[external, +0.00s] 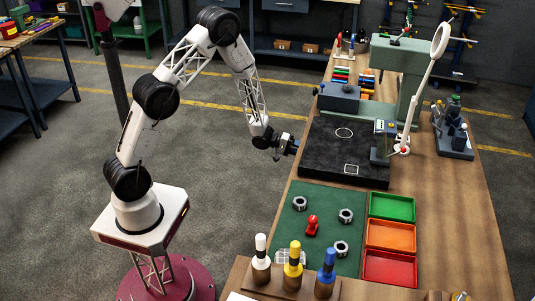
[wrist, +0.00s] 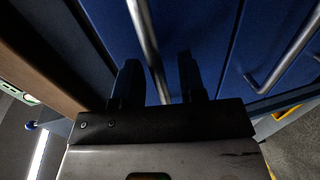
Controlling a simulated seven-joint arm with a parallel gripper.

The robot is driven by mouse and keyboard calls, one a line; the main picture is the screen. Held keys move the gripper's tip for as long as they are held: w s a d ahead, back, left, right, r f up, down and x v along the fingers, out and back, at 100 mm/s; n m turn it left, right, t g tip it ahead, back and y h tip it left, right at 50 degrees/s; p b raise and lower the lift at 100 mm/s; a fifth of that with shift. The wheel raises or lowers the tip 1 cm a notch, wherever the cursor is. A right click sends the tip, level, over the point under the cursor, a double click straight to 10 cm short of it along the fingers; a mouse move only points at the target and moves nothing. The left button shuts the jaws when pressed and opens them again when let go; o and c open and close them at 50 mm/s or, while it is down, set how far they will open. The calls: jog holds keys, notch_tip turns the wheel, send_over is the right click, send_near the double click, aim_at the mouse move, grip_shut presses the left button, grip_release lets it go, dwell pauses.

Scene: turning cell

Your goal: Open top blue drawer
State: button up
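In the wrist view, the top blue drawer (wrist: 110,25) is the blue panel nearest the wooden bench edge. Its grey bar handle (wrist: 147,40) runs down the picture and ends between my fingers. My gripper (wrist: 160,78) is open, with a dark finger on each side of the handle and a visible gap to each. In the external view, my gripper (external: 291,146) is at the left side of the bench, beside the black plate. The drawer fronts are hidden in that view.
A second blue drawer (wrist: 285,35) with its own bar handle (wrist: 285,58) lies right of the top one in the wrist view. The wooden bench edge (wrist: 45,60) runs close by on the left. The floor (external: 225,200) left of the bench is clear.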

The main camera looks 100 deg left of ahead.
jog(key=shift+w, duration=0.2)
jog(key=shift+c, duration=0.4)
grip_shut()
jog(key=shift+s, duration=0.1)
jog(key=f+v, duration=0.2)
jog(key=v, duration=1.1)
jog(key=s+f+v, duration=0.1)
jog(key=f+v, duration=0.2)
jog(key=v, duration=0.9)
jog(key=shift+s, duration=0.4)
jog(key=shift+f, duration=0.1)
jog(key=shift+o, duration=0.4)
grip_release()
